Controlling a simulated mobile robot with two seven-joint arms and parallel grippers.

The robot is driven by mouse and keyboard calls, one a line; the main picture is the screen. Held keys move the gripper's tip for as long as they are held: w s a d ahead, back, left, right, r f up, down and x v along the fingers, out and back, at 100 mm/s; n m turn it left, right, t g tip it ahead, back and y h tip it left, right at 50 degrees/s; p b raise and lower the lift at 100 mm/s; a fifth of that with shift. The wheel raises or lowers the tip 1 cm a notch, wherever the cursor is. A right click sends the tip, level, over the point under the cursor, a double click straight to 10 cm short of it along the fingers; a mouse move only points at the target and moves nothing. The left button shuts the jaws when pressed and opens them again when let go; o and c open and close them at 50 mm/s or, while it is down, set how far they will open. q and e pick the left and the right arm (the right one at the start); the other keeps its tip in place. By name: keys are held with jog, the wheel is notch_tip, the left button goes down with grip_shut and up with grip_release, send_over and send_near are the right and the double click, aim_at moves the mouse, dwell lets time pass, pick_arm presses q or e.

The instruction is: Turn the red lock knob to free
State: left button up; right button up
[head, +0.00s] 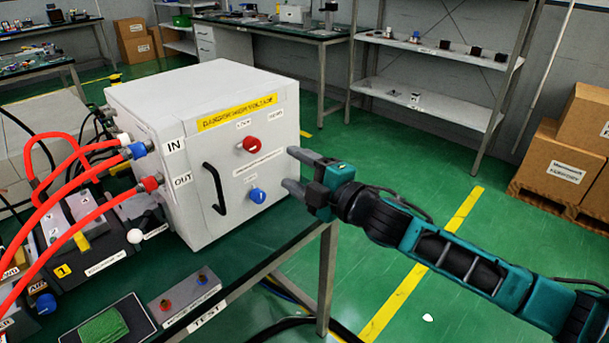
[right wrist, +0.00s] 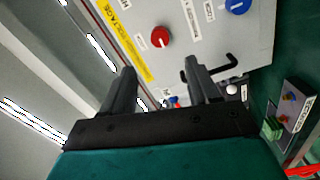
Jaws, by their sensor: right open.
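The red lock knob (head: 251,144) is on the front face of the white generator box (head: 170,200), below the yellow warning label. It also shows in the right wrist view (right wrist: 160,37), above and between the fingertips. My right gripper (head: 288,168) is open and empty, to the right of the box's front face and apart from the knob. Its two fingers also show in the right wrist view (right wrist: 158,75). Small labels sit around the knob; their text is too small to read surely. My left gripper is not in view.
A blue knob (head: 257,195) sits below the red one, and a black handle (head: 215,188) to its left. Red hoses (head: 75,195) join the box's left side. A test panel (head: 185,297) and a green pad (head: 103,327) lie on the bench in front.

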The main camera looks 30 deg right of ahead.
jog(key=shift+v, duration=0.9)
jog(key=s+a+f+m+g+h, duration=0.2)
jog(key=s+f+m, duration=0.6)
jog(key=f, duration=0.5)
jog(key=s+a+f+m+g+h, duration=0.2)
jog(key=s+f+m, duration=0.6)
jog(key=s+f, duration=0.4)
notch_tip(320, 180, down, 2)
jog(key=shift+a+f+m+g, duration=0.1)
jog(key=shift+a+m+g, duration=0.2)
jog(key=shift+a+g, duration=0.6)
jog(key=shift+w+d, duration=0.1)
jog(key=shift+d, duration=0.1)
